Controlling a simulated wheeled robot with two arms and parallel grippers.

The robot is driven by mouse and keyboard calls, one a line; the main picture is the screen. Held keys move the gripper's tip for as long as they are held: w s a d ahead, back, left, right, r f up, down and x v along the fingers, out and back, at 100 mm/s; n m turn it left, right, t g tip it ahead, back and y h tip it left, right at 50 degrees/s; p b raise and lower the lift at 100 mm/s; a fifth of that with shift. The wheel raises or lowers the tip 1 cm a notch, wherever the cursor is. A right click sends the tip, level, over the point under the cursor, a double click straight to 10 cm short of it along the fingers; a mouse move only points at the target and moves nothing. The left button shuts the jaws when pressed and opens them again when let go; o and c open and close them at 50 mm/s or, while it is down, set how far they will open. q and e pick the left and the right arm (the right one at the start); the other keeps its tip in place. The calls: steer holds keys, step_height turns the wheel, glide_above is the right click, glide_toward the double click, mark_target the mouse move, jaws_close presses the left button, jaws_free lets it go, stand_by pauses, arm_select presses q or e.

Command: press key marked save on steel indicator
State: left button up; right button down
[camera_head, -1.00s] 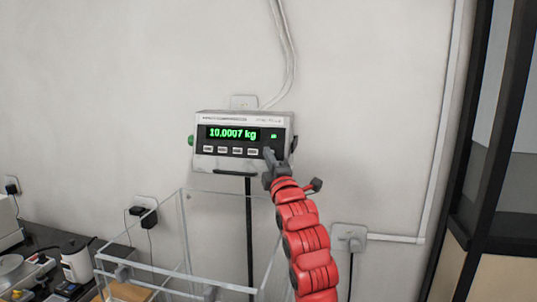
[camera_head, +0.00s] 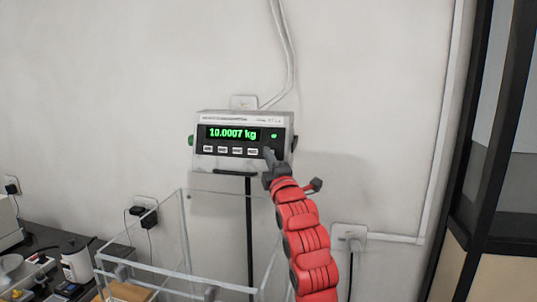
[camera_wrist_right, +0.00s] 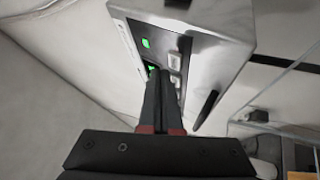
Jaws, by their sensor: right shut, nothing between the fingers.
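The steel indicator (camera_head: 243,137) stands on a dark post in front of the wall, its green display reading 10.0007 kg. A row of several pale keys (camera_head: 230,151) runs below the display; their labels are too small to read. My right gripper (camera_head: 269,154) is shut and empty, its tips at the lower right of the panel, just right of the rightmost key. In the right wrist view the closed fingers (camera_wrist_right: 161,85) point at the panel (camera_wrist_right: 160,45) beside pale keys (camera_wrist_right: 174,61). I cannot tell whether the tips touch it. My left gripper is not in view.
A clear-walled box (camera_head: 183,245) stands below and in front of the indicator. A dark bench (camera_head: 45,265) with small devices is at the lower left. A wall socket (camera_head: 349,237) with a plug is at the right, and a dark-framed cabinet (camera_head: 480,150) stands far right.

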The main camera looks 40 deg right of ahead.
steer(key=shift+w+d+f, duration=0.15)
steer(key=shift+w+d, duration=0.1)
steer(key=shift+d, duration=0.05)
steer(key=shift+w+d+f+b, duration=0.1)
steer(key=shift+w+d+b, duration=0.15)
steer(key=shift+b, duration=0.2)
stand_by(0.5)
stand_by(0.3)
steer(key=shift+s+a+r+b, duration=0.3)
steer(key=shift+s+a+b, duration=0.05)
steer(key=shift+s+a, duration=0.2)
steer(key=s+a, duration=0.1)
steer(key=a, duration=0.1)
steer(key=s+a+r+b, duration=0.1)
steer(key=s, duration=0.1)
steer(key=shift+a+r, duration=0.15)
steer(key=shift+a, duration=0.2)
